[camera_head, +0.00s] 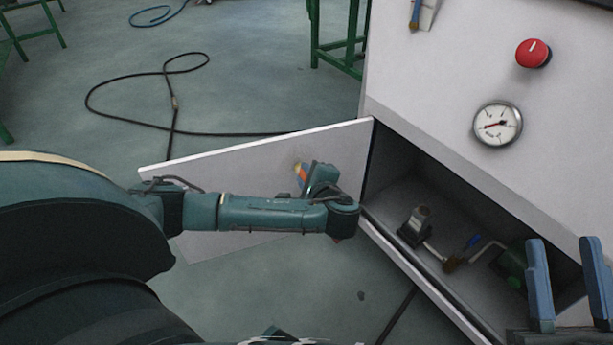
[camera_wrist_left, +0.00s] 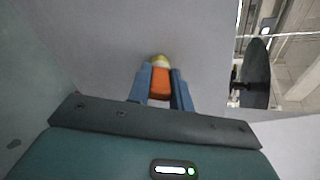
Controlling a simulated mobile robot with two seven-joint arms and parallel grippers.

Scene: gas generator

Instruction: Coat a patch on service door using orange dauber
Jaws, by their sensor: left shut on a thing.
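The service door (camera_head: 215,160) is a pale panel swung open to the left of the white cabinet. My left gripper (camera_head: 304,173) is at the door's face, shut on the orange dauber (camera_head: 300,172). In the left wrist view, the dauber (camera_wrist_left: 160,83) sits between the two blue fingers, its yellowish tip pointing at the grey door surface (camera_wrist_left: 110,40). The tip is at or very close to the door; I cannot tell if it touches. A faint brownish smudge shows beside the tip in the head view. My right gripper (camera_head: 566,245) is open and empty before the cabinet.
A gauge (camera_head: 497,124) and red knob (camera_head: 533,53) are on the panel above. A black hose (camera_head: 180,130) lies on the floor behind the door. Green stands (camera_head: 338,45) are further back.

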